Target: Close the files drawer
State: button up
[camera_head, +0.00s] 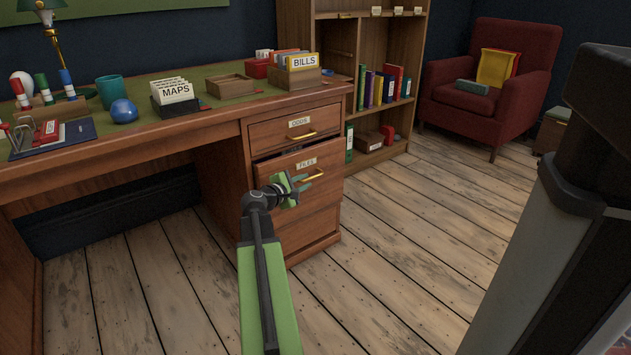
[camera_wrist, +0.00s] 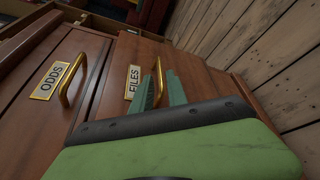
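The files drawer (camera_head: 318,172) is the middle drawer of the wooden desk, with a FILES label and a brass handle (camera_head: 313,177). It stands slightly out, with a dark gap above its front. The wrist view shows the drawer front (camera_wrist: 200,72) and its handle (camera_wrist: 159,78) close up. My gripper (camera_head: 302,183) is in front of the drawer, near the handle. In the wrist view its two green fingers (camera_wrist: 160,88) are apart, with the handle seen between them. I cannot tell whether they touch it.
The odds drawer (camera_head: 282,133) above looks shut. A lower drawer (camera_head: 308,229) is below. The desk top holds a MAPS box (camera_head: 175,95), a BILLS box (camera_head: 296,73) and a wooden tray (camera_head: 231,87). The plank floor (camera_head: 420,240) to the right is clear. A red armchair (camera_head: 495,85) stands beyond.

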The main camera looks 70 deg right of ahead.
aim_at(313, 177)
jog(key=b+x, duration=0.1)
jog(key=x, duration=0.6)
grip_shut()
jog(key=shift+w, duration=0.1)
dwell(1.1)
